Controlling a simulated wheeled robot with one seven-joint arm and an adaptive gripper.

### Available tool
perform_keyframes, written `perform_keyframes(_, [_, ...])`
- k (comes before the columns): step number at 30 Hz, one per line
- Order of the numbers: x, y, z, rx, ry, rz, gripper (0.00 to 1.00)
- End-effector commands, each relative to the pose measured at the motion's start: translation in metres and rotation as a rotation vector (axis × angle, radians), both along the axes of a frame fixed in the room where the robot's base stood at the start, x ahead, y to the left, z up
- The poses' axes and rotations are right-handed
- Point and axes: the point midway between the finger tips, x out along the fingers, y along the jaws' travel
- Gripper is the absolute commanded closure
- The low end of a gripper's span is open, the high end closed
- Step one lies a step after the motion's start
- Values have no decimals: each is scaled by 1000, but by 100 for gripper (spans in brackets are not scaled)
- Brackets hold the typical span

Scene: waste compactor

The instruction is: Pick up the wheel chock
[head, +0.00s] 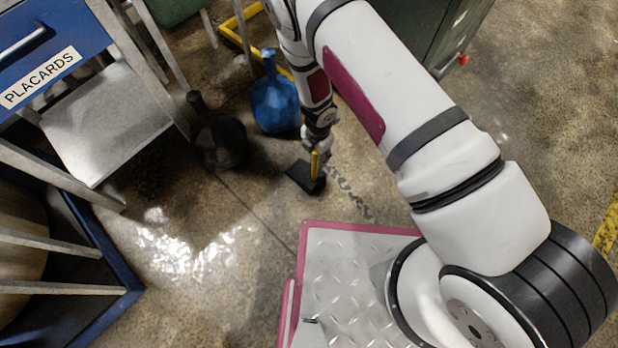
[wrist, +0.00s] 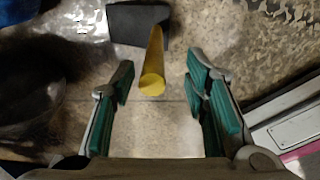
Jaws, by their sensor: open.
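The wheel chock is a black wedge (head: 306,178) with a yellow handle (head: 314,163), lying on the concrete floor. In the wrist view the black wedge (wrist: 133,24) is at the top and the yellow handle (wrist: 153,68) points toward my gripper. My gripper (wrist: 157,80) is open, with one green-padded finger on either side of the handle's near end. No contact between fingers and handle shows. In the head view my gripper (head: 318,148) is right above the chock and partly hides it.
A blue bottle-shaped object (head: 275,103) and a black one (head: 217,138) stand close to the left of my gripper. A cart marked PLACARDS (head: 41,78) is at the upper left. A dark green cabinet (head: 418,45) stands behind. Floor in front of the chock is clear.

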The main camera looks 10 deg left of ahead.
Motion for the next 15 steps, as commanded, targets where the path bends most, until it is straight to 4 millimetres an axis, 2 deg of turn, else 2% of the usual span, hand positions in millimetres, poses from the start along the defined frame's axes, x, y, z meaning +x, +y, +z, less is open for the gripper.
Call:
perform_keyframes(8, [1,1,-16,-1,1,1,58])
perform_keyframes(15, [5,3,-50,0,1,-1,58])
